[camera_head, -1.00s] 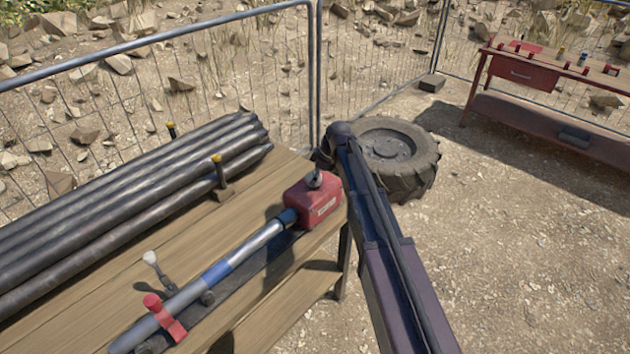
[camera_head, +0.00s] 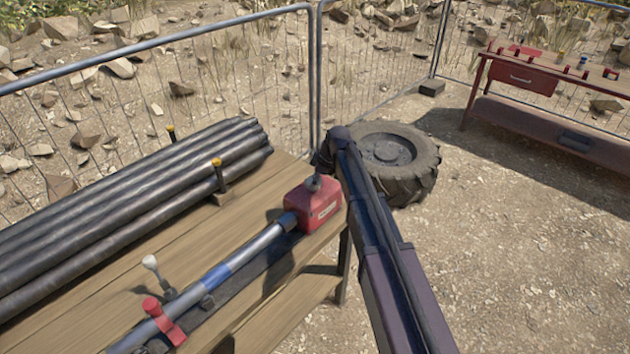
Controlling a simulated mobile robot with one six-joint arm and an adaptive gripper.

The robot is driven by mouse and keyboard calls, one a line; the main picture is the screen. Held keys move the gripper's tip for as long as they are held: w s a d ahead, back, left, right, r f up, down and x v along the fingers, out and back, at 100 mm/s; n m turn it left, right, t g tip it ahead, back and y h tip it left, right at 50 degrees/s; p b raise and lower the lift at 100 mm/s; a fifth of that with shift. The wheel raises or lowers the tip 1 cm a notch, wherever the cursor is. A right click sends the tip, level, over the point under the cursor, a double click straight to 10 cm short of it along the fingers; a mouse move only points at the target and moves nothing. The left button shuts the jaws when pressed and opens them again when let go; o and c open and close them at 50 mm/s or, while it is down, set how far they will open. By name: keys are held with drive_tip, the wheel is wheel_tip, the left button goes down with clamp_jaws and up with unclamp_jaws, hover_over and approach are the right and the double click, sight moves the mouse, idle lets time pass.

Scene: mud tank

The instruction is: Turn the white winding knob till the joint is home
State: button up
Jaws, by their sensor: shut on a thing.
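A white knob (camera_head: 150,262) stands on a short dark stem beside the jointed pipe at lower left of the bench. The pipe (camera_head: 250,259) is grey with a blue band and lies slanting along the bench. Its upper end meets a red box (camera_head: 312,207) with a small dark-grey fitting (camera_head: 313,183) on top. A red knob and clamp (camera_head: 163,322) sit on the pipe's lower end. My arm rises from the bottom right to a bend just behind the red box.
Several dark pipes (camera_head: 130,200) lie stacked on the wooden bench (camera_head: 100,300), held by yellow-topped posts (camera_head: 218,178). A large tyre (camera_head: 388,160) lies behind my arm. A red workbench (camera_head: 520,80) stands far right. A wire fence (camera_head: 225,90) runs behind. Bare ground is clear at right.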

drive_tip(key=shift+s, duration=0.15)
drive_tip(key=m+t, duration=0.1)
drive_tip(key=m, duration=0.1)
drive_tip(key=m+h, duration=0.1)
drive_tip(key=m, duration=0.2)
drive_tip(key=shift+s+t, duration=0.15)
drive_tip(key=shift+t, duration=0.25)
drive_tip(key=m+h, duration=0.1)
drive_tip(key=m, duration=0.2)
drive_tip(key=m+t, duration=0.1)
drive_tip(key=m, duration=0.2)
drive_tip(key=shift+a+h, duration=0.1)
drive_tip(key=shift+h, duration=0.3)
drive_tip(key=m+h, duration=0.1)
drive_tip(key=m, duration=0.1)
drive_tip(key=m+h, duration=0.1)
drive_tip(key=m, duration=0.2)
drive_tip(key=shift+a+t, duration=0.1)
drive_tip(key=shift+t, duration=0.3)
drive_tip(key=m+h, duration=0.1)
drive_tip(key=m, duration=0.4)
drive_tip(key=shift+h, duration=0.4)
drive_tip(key=shift+w+m, duration=0.25)
drive_tip(key=shift+m, duration=0.15)
drive_tip(key=o, duration=1)
